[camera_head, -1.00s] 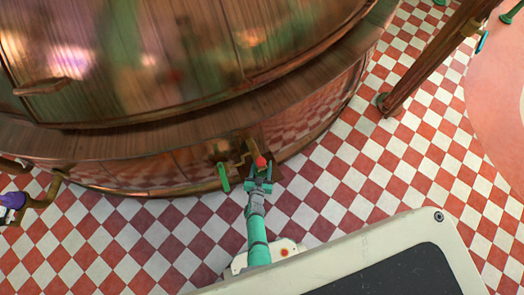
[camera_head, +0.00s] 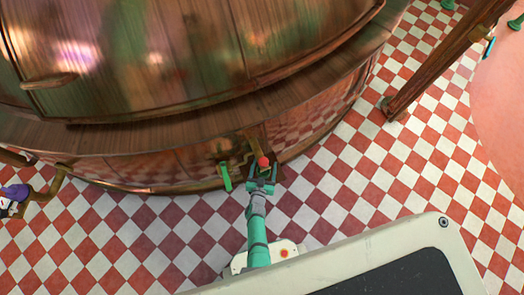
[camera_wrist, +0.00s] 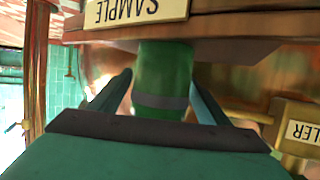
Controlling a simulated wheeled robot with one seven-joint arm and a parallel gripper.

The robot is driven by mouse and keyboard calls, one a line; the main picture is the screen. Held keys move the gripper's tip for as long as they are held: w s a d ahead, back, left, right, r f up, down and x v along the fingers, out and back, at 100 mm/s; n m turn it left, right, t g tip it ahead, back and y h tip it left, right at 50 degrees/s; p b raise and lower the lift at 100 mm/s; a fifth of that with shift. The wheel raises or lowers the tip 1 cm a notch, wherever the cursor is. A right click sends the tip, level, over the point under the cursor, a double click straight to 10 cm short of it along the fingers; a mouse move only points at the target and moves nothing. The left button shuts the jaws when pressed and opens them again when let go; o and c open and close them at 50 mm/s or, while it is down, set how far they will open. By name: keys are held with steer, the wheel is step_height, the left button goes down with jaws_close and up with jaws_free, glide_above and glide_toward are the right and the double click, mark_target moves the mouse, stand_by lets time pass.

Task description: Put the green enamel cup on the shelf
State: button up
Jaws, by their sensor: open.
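In the wrist view, which is upside down, the green enamel cup (camera_wrist: 164,72) with a grey band is between the two fingers of my gripper (camera_wrist: 162,98). The jaws are open, with a finger on each side of the cup. The cup's base end meets the wooden shelf (camera_wrist: 225,28), whose front bears a "SAMPLE" plate; exact contact is hard to tell. In the head view my gripper (camera_head: 262,180) is beside the small brown shelf at the kettle's foot. The cup is not clearly distinguishable there.
The large copper kettle (camera_head: 170,165) rises directly beyond my gripper. A green handle (camera_head: 225,178) hangs left of it, and a red ball (camera_head: 263,161) is just beyond it. A second label plate (camera_wrist: 298,130) is at the wrist view's right.

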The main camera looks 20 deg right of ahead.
steer(key=v, duration=1.1)
steer(key=shift+s+a, duration=0.1)
steer(key=shift+s, duration=0.05)
steer(key=s+a+r+n+t+y, duration=0.1)
steer(key=s+a+r, duration=0.25)
steer(key=r, duration=0.35)
steer(key=s+a+r+n+t+y, duration=0.1)
steer(key=s+a+r+y, duration=0.15)
steer(key=s+r, duration=0.4)
steer(key=s+a+r+n+y, duration=0.1)
steer(key=s+r, duration=0.1)
steer(key=r, duration=1.2)
steer(key=s+r+n+t+y, duration=0.1)
steer(key=s+r+n+y, duration=0.1)
steer(key=r, duration=1.2)
steer(key=shift+s+a+r, duration=0.35)
steer(key=shift+s+a, duration=0.05)
steer(key=shift+s, duration=0.25)
